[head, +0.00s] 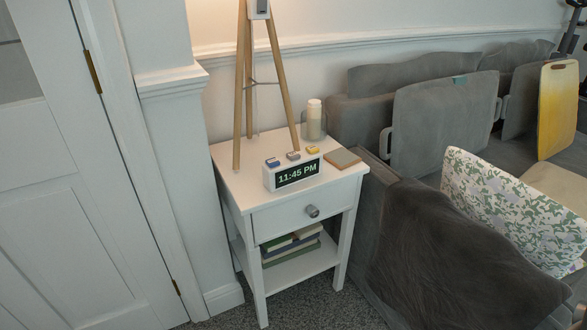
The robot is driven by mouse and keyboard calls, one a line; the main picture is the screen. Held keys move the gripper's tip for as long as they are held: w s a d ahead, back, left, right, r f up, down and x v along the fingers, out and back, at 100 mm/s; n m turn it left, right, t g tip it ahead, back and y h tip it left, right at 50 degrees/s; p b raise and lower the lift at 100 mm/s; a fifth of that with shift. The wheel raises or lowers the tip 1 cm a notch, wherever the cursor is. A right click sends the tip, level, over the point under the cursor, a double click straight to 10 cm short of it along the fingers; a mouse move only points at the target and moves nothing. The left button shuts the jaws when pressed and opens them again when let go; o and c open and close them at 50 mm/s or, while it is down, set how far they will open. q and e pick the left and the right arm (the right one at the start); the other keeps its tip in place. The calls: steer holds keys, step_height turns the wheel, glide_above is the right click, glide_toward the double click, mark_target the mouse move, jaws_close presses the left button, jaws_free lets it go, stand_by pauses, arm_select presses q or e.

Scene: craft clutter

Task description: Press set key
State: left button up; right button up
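A white digital clock (268,183) stands on the white nightstand's top (235,187), near its front edge. Its dark screen reads 11:45 PM. Three small keys show along the clock's top: a blue one (273,162) at left, a grey one (293,156) in the middle and a yellow one (313,150) at right. Any labels on the keys are too small to read, so I cannot tell which is the set key. Neither of my grippers is in view.
A wooden tripod lamp (281,75) stands behind the clock. A pale bottle (314,118) and a tan square (342,158) are on the nightstand at right. A grey sofa (370,118) with cushions borders the right side. A door (60,200) is at left.

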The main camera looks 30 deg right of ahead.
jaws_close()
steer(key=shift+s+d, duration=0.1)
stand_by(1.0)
